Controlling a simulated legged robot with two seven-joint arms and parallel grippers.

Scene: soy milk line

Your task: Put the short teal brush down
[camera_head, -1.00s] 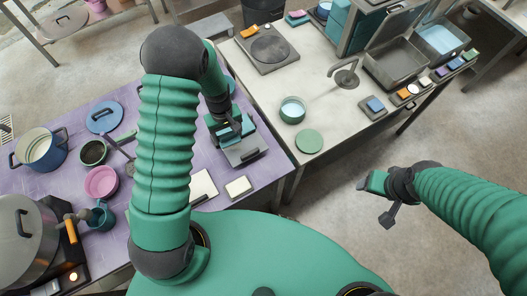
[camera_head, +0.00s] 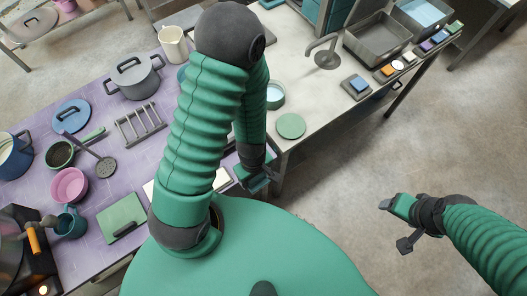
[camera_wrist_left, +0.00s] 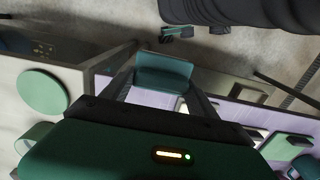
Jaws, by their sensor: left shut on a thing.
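My left gripper (camera_head: 262,182) is beside the front edge of the purple table, close to my body. In the left wrist view a teal block-like piece, which I take for the short teal brush (camera_wrist_left: 163,72), sits between the two finger ends. The gripper is shut on it. Its bristles cannot be made out, and in the head view it is hard to separate from the green hand. My right gripper (camera_head: 396,222) is over bare floor at the right; its finger gap is unclear.
The purple table (camera_head: 130,165) bears a grey pot (camera_head: 133,76), a wire rack (camera_head: 140,125), a pink bowl (camera_head: 69,186) and a green board (camera_head: 122,218). The pale counter (camera_head: 315,92) has a green disc (camera_head: 291,126) near its edge and a faucet (camera_head: 325,55). Floor at right is clear.

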